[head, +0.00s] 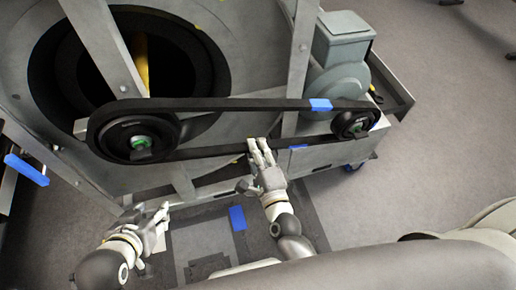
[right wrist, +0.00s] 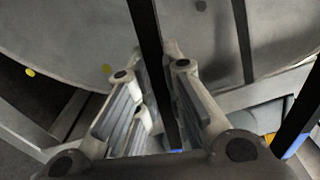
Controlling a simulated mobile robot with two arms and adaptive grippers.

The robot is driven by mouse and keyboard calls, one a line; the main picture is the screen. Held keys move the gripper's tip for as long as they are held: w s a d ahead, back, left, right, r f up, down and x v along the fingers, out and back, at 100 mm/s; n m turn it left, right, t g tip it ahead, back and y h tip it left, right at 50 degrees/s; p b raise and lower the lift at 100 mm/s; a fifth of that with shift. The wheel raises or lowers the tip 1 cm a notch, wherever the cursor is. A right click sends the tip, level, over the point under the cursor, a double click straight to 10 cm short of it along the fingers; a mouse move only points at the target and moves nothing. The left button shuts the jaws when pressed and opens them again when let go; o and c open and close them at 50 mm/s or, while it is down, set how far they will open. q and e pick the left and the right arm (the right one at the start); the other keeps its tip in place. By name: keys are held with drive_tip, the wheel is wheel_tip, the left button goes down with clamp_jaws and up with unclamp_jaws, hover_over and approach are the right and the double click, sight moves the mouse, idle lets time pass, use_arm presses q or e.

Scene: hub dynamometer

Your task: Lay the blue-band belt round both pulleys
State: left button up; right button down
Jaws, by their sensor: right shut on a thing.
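The black belt (head: 225,104) runs as a long loop round the large left pulley (head: 125,137) and the small right pulley (head: 350,124) in the head view. Its blue band (head: 320,104) is on the upper run, near the right pulley. I cannot tell how deep the belt sits on either pulley. My right gripper (head: 260,148) is shut on the lower run, between the pulleys. In the right wrist view the belt (right wrist: 150,50) passes between the fingers (right wrist: 152,100). My left gripper (head: 154,210) is open and empty, below the left pulley and apart from the belt.
A large grey drum (head: 45,45) with a dark opening stands behind the left pulley, with grey frame bars (head: 103,45) before it. A grey-green motor (head: 340,45) stands behind the right pulley. Blue pieces lie at the left (head: 27,169) and on the floor (head: 237,218).

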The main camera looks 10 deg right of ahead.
use_arm(q)
drive_tip(key=shift+s+f, duration=0.1)
drive_tip(key=shift+s, duration=0.1)
use_arm(e)
drive_tip(key=shift+f, duration=0.1)
idle(0.5)
drive_tip(key=c, duration=1.1)
unclamp_jaws()
drive_tip(key=shift+f, duration=0.1)
use_arm(q)
drive_tip(key=shift+a, duration=0.1)
use_arm(e)
drive_tip(key=shift+o, duration=0.2)
drive_tip(key=shift+s, duration=0.1)
use_arm(q)
drive_tip(key=s+a+f+g+y+p, duration=0.1)
drive_tip(key=s+g, duration=0.3)
drive_tip(key=s, duration=0.4)
drive_tip(key=shift+a+f+g+p, duration=0.3)
drive_tip(key=shift+a+f+p, duration=0.15)
drive_tip(key=shift+a+f, duration=0.3)
use_arm(e)
drive_tip(key=s, duration=1)
drive_tip(key=shift+d, duration=0.15)
use_arm(q)
drive_tip(key=shift+s, duration=0.1)
use_arm(e)
drive_tip(key=shift+w, duration=0.1)
